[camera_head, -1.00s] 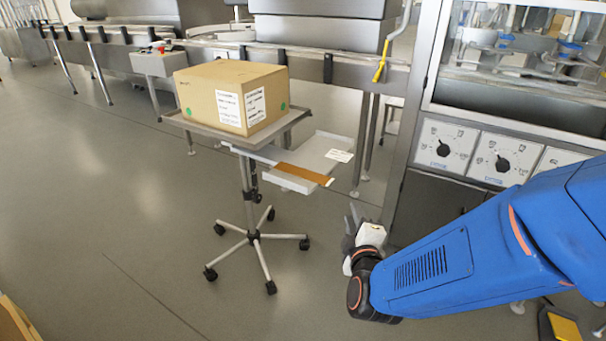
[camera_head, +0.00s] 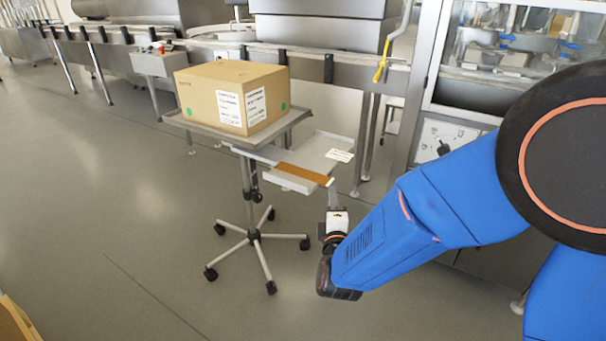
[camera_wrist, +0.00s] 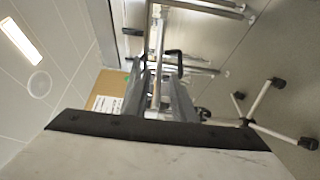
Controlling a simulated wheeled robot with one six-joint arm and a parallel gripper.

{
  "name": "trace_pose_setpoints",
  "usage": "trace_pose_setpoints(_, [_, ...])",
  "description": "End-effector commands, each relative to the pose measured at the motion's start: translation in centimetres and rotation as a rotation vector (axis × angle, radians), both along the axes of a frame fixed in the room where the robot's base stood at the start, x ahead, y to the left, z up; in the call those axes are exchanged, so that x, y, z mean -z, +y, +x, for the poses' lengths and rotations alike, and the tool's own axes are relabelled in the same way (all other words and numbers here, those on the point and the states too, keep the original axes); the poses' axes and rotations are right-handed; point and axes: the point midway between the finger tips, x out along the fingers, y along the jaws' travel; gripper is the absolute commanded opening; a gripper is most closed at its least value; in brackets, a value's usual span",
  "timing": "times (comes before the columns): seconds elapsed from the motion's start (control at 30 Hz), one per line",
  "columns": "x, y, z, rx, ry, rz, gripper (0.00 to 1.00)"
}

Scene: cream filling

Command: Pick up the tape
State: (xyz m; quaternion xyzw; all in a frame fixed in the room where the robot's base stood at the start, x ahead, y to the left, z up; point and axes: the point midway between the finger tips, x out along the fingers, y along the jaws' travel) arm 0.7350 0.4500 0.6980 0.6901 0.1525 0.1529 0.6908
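A brown strip (camera_head: 303,173) with a pale right end lies across the front of a white side tray (camera_head: 325,150) below the carton. It is the only tape-like thing I can make out, and I cannot tell for sure that it is the tape. My gripper (camera_head: 333,193) is just below and in front of the strip's right end in the head view. In the wrist view, the two grey fingers of my gripper (camera_wrist: 160,95) stand apart with a gap between them. I see nothing held. The strip is not clear in the wrist view.
A cardboard carton (camera_head: 232,96) with white labels sits on a wheeled stand's top plate (camera_head: 205,127). It shows partly in the wrist view (camera_wrist: 106,86). The stand's wheeled legs (camera_head: 255,240) spread below. A machine cabinet (camera_head: 430,140) is at right. Open floor lies left.

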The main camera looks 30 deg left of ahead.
Motion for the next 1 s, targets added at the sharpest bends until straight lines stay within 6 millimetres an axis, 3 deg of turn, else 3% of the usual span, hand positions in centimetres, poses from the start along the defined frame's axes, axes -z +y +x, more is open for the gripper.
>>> trace_pose_setpoints(0.1, [0.0, 0.6, 1.4, 0.002, 0.001, 0.000, 0.23])
trace_pose_setpoints(0.47, [-0.2, 1.5, 3.3, 0.000, 0.000, 0.001, 0.23])
trace_pose_setpoints(0.73, [-0.5, 3.0, 6.4, 0.001, 0.002, 0.001, 0.23])
trace_pose_setpoints(1.0, [-0.6, 3.2, 6.9, 0.000, 0.000, 0.001, 0.23])
